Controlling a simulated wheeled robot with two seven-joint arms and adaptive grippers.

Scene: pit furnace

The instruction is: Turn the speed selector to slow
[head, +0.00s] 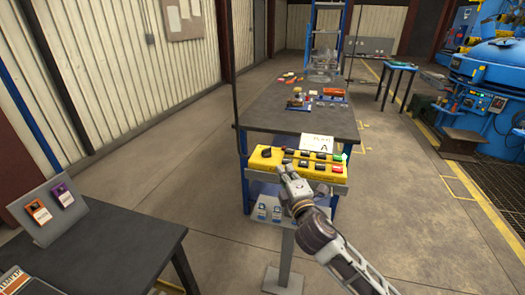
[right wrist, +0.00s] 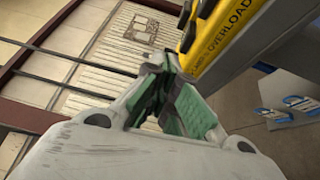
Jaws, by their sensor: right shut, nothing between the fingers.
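My right gripper (head: 284,168) is shut and empty at the box's front edge, right of and below the knob. In the right wrist view the closed fingertips (right wrist: 165,88) are beside the yellow box (right wrist: 240,35), which carries the word "OVERLOAD". My left gripper is out of view.
A white card (head: 318,143) marked "A" stands behind the box. The long dark table (head: 290,118) holds small items farther back. A grey stand (head: 284,262) is below the box. A dark table (head: 120,262) is at left. Open floor lies left and right.

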